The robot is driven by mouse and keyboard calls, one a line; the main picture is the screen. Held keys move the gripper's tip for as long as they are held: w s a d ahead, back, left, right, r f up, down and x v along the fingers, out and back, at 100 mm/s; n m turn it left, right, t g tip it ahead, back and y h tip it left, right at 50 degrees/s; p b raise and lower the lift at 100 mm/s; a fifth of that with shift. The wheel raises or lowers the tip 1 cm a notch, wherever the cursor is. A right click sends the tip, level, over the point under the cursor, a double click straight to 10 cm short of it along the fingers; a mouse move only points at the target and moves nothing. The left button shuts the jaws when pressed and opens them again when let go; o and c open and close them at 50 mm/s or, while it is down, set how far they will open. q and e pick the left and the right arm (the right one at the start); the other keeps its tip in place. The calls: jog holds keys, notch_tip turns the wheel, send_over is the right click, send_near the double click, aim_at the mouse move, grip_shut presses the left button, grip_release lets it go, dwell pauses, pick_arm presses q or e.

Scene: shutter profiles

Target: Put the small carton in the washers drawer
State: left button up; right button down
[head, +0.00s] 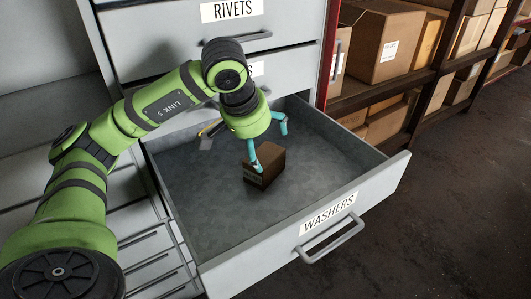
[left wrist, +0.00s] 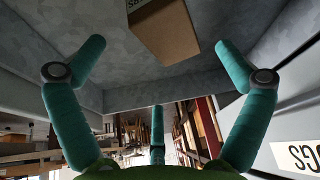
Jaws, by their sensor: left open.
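The washers drawer (head: 215,218) is pulled open, its front labelled WASHERS. The small brown carton (head: 267,167) is inside it, on the drawer floor near the middle. The carton also shows at the top of the left wrist view (left wrist: 168,32), with a label partly cut off by the frame edge. My left gripper (head: 266,146) is over the drawer, its teal fingers spread, one fingertip overlapping the carton in the head view. In the left wrist view the fingers are apart and nothing is between them. My right gripper is not in view.
A closed drawer labelled RIVETS (head: 232,10) and another closed drawer are above the open one. Shelves with cardboard boxes (head: 385,45) stand at the right. The dark floor (head: 445,215) right of the drawer is clear. The drawer floor around the carton is mostly bare.

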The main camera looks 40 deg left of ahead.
pick_arm(q)
jog(key=shift+v, duration=1.5)
jog(key=shift+c, duration=0.4)
